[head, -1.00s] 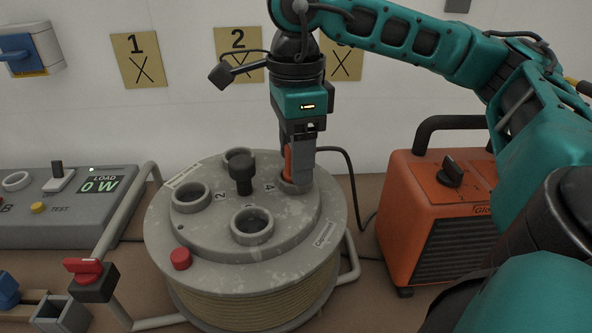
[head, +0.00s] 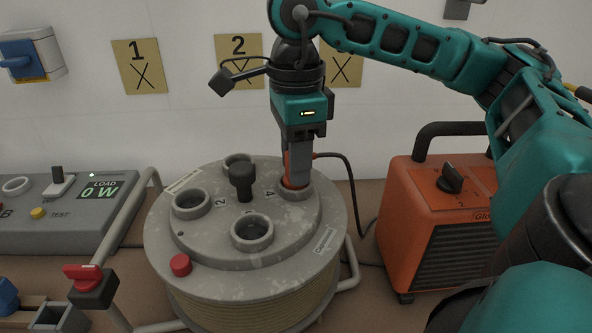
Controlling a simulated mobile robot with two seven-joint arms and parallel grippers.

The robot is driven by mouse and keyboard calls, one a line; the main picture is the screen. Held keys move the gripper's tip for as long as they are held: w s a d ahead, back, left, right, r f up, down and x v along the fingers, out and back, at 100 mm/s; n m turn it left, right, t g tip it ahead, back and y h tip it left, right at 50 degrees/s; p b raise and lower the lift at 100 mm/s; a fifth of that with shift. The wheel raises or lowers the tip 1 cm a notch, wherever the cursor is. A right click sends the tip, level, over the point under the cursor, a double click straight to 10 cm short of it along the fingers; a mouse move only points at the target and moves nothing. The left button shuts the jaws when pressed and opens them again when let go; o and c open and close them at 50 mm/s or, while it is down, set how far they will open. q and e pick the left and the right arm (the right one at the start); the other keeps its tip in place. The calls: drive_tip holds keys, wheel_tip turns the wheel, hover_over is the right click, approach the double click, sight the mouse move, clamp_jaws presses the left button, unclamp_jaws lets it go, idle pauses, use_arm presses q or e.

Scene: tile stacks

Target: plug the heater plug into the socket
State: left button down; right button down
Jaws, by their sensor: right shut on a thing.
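The heater plug (head: 287,168) is orange and mostly hidden by the finger of my right gripper (head: 298,178). My right gripper points down and is shut on the plug. It holds the plug upright at the socket marked 4 (head: 297,193), at the right rear of the grey cable reel's top. The plug's lower end is at the socket ring, but I cannot tell how deep it sits. A dark cable (head: 349,180) runs from the plug toward the orange heater (head: 440,215). My left gripper is out of view.
The reel (head: 245,290) has other round sockets, a dark central knob (head: 241,182) and a red button (head: 181,264). A load panel (head: 65,210) reading 0 W stands left. A red-handled switch (head: 92,285) is at front left. Numbered cards hang behind.

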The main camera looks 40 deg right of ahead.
drive_tip(key=shift+r+p, duration=1.75)
drive_tip(key=shift+r, duration=0.8)
drive_tip(key=shift+f, duration=0.1)
